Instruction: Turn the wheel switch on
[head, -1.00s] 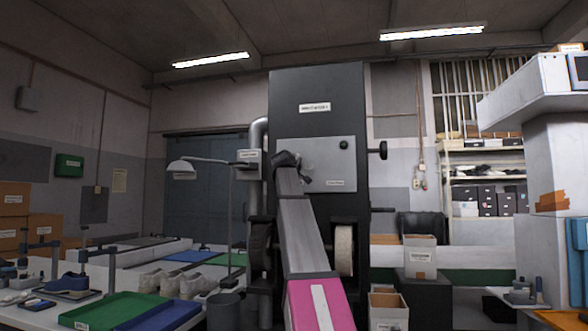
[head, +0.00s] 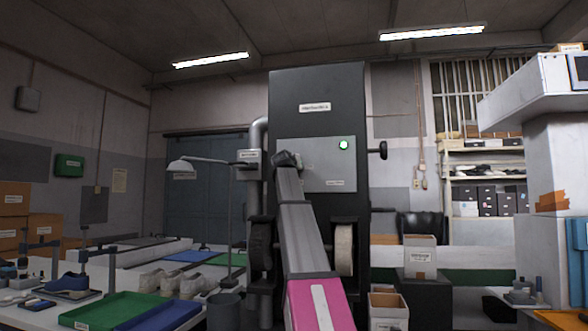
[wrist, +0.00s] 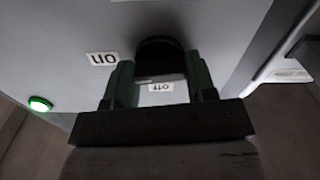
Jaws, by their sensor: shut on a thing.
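The wheel switch (wrist: 160,55) is a dark round knob on the grey control panel (head: 330,165) of a tall black machine. My gripper (wrist: 160,78) has one dark green finger on each side of the knob and is shut on it. The wrist view is upside down; an "on" label (wrist: 101,58) shows left of the fingers and an "off" label (wrist: 160,87) between them. A round lamp (head: 343,145) glows green on the panel; it also shows in the wrist view (wrist: 40,104). In the head view my arm hides the knob.
The black machine (head: 315,88) has a pale wheel (head: 343,249) low on its right and a dark lever knob (head: 382,150) on its side. A desk lamp (head: 181,167) and a table with a green tray (head: 112,310) stand left. Boxes stand right.

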